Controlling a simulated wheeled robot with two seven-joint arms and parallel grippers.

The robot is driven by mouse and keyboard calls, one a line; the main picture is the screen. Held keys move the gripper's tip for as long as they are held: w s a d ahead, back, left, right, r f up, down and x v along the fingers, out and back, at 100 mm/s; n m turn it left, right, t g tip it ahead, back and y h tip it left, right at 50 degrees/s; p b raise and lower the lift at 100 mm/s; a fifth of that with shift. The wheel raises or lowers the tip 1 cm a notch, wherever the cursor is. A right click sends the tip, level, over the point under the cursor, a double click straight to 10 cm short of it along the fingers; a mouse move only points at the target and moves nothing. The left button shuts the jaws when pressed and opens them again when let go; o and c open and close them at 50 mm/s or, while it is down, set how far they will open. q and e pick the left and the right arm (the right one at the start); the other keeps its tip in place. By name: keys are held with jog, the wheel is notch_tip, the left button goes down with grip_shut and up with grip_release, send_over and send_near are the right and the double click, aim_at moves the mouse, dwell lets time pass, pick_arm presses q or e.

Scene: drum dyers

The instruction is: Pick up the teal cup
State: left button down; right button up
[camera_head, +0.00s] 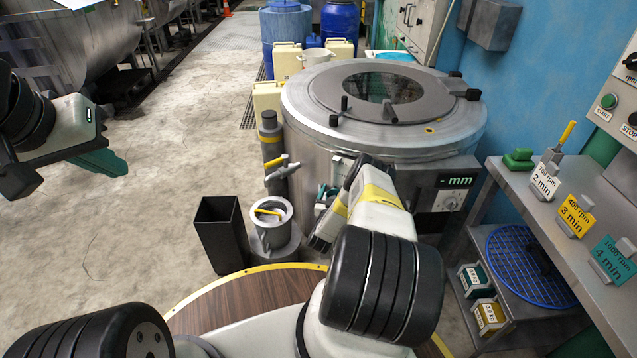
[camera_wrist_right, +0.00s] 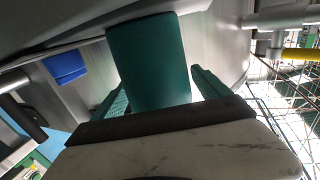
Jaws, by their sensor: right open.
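The teal cup (camera_wrist_right: 148,60) shows in the right wrist view as a dark teal, smooth-sided shape between the two fingers of my right gripper (camera_wrist_right: 160,95). The fingers are open, one on each side of it; I cannot tell whether either touches it. In the head view my right gripper (camera_head: 327,198) is low at the front of the steel drum machine (camera_head: 385,140). A small teal patch shows there, but I cannot separate cup from fingers. My left gripper (camera_head: 98,160) is at the far left, over bare floor and away from the machine; its finger gap is not clear.
A black bin (camera_head: 222,232) and a grey pot (camera_head: 272,222) with a yellow handle stand left of my right gripper. A grey post (camera_head: 271,140) is behind them. A shelf with cards (camera_head: 575,215) runs along the right. The floor at left is clear.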

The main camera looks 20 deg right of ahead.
jog(key=c, duration=1.5)
jog(key=shift+o, duration=0.2)
jog(key=shift+r, duration=0.1)
jog(key=shift+r, duration=0.55)
notch_tip(320, 180, up, 2)
jog(key=shift+r, duration=0.1)
jog(key=s+d+r+v, duration=0.1)
jog(key=v, duration=1.5)
jog(key=shift+d+r, duration=0.3)
jog(key=shift+s, duration=0.1)
